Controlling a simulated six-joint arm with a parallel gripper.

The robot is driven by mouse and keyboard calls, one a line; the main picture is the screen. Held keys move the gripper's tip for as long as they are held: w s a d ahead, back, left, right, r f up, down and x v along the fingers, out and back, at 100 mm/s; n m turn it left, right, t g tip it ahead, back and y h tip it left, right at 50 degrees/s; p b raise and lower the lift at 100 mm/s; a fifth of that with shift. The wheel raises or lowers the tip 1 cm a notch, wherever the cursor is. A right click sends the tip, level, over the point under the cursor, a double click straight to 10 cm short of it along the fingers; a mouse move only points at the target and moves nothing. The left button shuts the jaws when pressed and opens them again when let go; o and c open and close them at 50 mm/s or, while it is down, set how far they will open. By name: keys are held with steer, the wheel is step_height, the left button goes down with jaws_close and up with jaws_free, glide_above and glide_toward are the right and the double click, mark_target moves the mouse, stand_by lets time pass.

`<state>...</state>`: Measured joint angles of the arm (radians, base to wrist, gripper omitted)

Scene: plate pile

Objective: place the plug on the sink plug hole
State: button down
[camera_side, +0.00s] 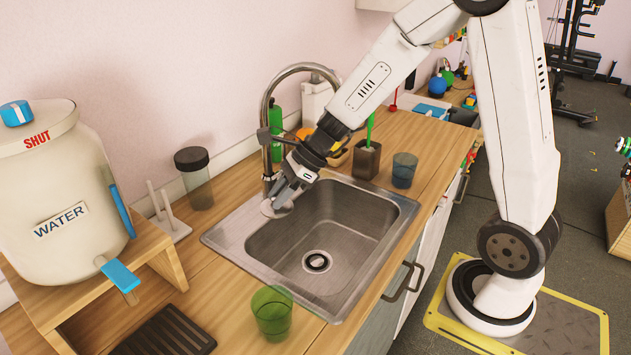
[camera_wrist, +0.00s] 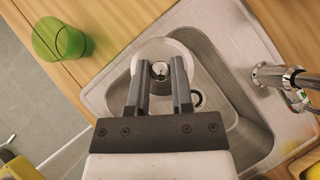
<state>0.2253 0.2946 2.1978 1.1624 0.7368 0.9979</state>
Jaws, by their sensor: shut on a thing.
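The pale round plug (camera_side: 272,209) is held in my gripper (camera_side: 284,199) above the back left rim of the metal sink (camera_side: 345,225). In the wrist view the plug (camera_wrist: 155,48) is a light disc with a small metal knob between the two dark fingertips (camera_wrist: 159,68), which are shut on it. The plug hole (camera_side: 317,261) is a dark ringed opening in the basin floor, lower and to the right of the plug in the side view. In the wrist view the plug hole (camera_wrist: 196,98) is partly hidden behind my right finger.
The curved faucet (camera_side: 266,110) stands behind the sink, close to my gripper. A green cup (camera_side: 271,312) stands on the counter in front of the sink. A blue cup (camera_side: 404,170) and a brown holder (camera_side: 367,160) stand at the right. The basin looks empty.

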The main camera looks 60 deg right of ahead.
steer(key=shift+d+f, duration=0.1)
stand_by(0.6)
steer(key=shift+w+d+f, duration=0.15)
steer(key=shift+d+f, duration=0.2)
steer(key=shift+f, duration=0.1)
steer(key=d+f, duration=1.2)
steer(key=f, duration=0.5)
steer(key=shift+s+d, duration=0.3)
steer(key=shift+s, duration=0.1)
steer(key=shift+f, duration=2.9)
steer(key=shift+f, duration=0.1)
steer(key=shift+f, duration=1.95)
